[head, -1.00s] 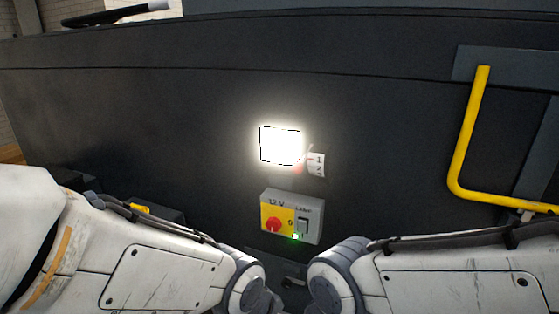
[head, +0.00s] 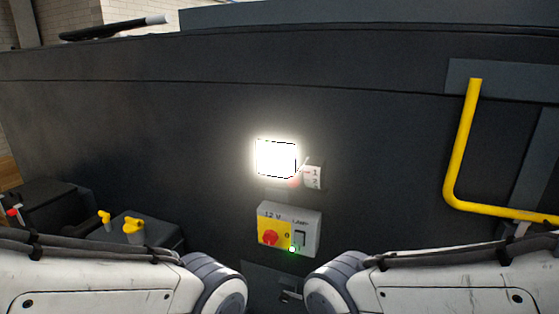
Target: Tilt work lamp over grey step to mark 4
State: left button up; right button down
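The work lamp (head: 276,158) is a glowing white square on the dark chassis wall, near the middle of the head view. A reddish pointer tip lies between lamp and plate, blurred by the glare. The grey step cannot be made out for certain.
A yellow handrail (head: 463,150) stands out from the wall at the right. Dark boxes with yellow valve handles (head: 133,228) and a small red one sit at the lower left. A small latch (head: 290,296) shows low between my arms.

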aim_at(278, 155)
jog(key=z, duration=2.55)
jog(key=k, duration=0.95)
jog(key=u, duration=1.8)
